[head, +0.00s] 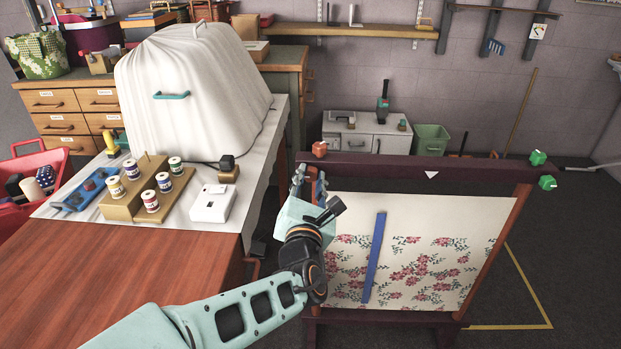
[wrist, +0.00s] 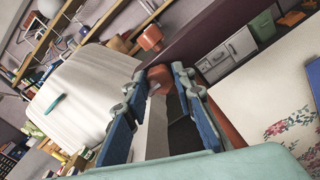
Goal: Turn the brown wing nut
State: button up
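Two orange-brown wing nuts are at the left end of the dark bar of the fabric frame. The upper brown wing nut (head: 319,149) shows above my gripper in the head view, and beyond the fingers in the wrist view (wrist: 150,37). The lower brown wing nut (wrist: 160,77) lies between my fingertips in the wrist view; my gripper hides it in the head view. My gripper (head: 309,183) is at the bar's left end, its blue fingers apart, one on each side of the lower nut. I cannot tell whether they touch it.
The dark bar (head: 400,166) carries green wing nuts (head: 537,157) at its right end. Flowered fabric (head: 420,230) with a blue strip (head: 374,257) hangs below. A table with thread spools and a white-covered bulk (head: 190,90) stands left.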

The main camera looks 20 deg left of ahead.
grip_shut()
